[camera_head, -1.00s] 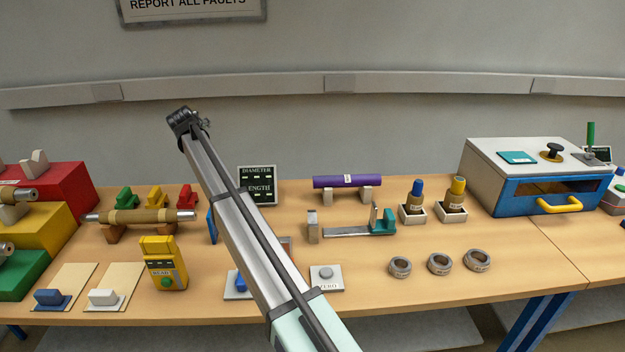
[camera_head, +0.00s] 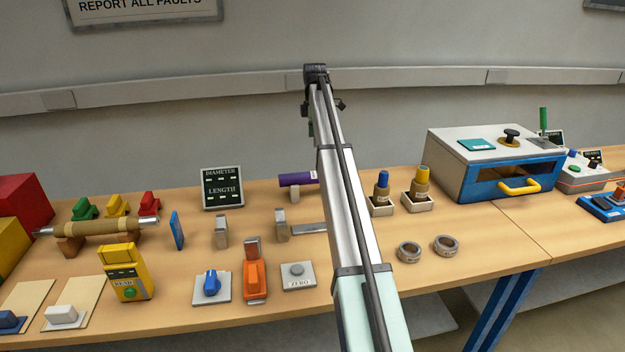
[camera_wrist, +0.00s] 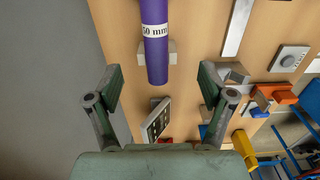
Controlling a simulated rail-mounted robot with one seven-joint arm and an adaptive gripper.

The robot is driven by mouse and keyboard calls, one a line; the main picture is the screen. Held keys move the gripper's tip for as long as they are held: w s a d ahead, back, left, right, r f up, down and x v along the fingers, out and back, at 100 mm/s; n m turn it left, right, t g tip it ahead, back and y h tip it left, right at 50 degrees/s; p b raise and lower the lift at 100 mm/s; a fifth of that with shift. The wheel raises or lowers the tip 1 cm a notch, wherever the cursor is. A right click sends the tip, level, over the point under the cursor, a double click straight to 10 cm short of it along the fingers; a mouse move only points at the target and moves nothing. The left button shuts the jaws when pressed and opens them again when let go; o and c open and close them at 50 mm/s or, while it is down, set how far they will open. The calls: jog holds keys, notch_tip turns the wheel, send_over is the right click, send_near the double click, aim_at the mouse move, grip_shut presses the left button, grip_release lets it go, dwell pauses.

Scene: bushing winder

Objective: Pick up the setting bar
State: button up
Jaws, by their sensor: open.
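The setting bar is most likely the purple bar (camera_head: 297,180), which lies level on pale supports at the back of the bench. My arm hides its right part in the head view. In the wrist view the purple bar (camera_wrist: 156,45) runs down from the top edge, with a white "50 mm" label. My gripper (camera_wrist: 161,82) is open and empty. Its fingers appear on either side of the bar's near end, apart from it. I cannot tell the height gap. In the head view the fingers are mostly hidden by my arm.
A diameter and length display (camera_head: 222,188) stands left of the bar. Two bottles, blue-topped (camera_head: 382,183) and yellow-topped (camera_head: 421,182), stand right of it. A steel gauge strip (camera_head: 309,229) lies in front, partly hidden. A blue-fronted oven-like box (camera_head: 495,165) is farther right.

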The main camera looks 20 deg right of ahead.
aim_at(313, 172)
notch_tip(313, 172, down, 11)
jog(key=p, duration=0.3)
jog(key=shift+f, duration=0.15)
jog(key=shift+w+f+p, duration=0.25)
jog(key=shift+f+p, duration=0.3)
jog(key=shift+f, duration=0.75)
jog(key=shift+w+f+p, duration=0.2)
jog(key=shift+f+p, duration=0.3)
jog(key=shift+f, duration=0.8)
grip_shut()
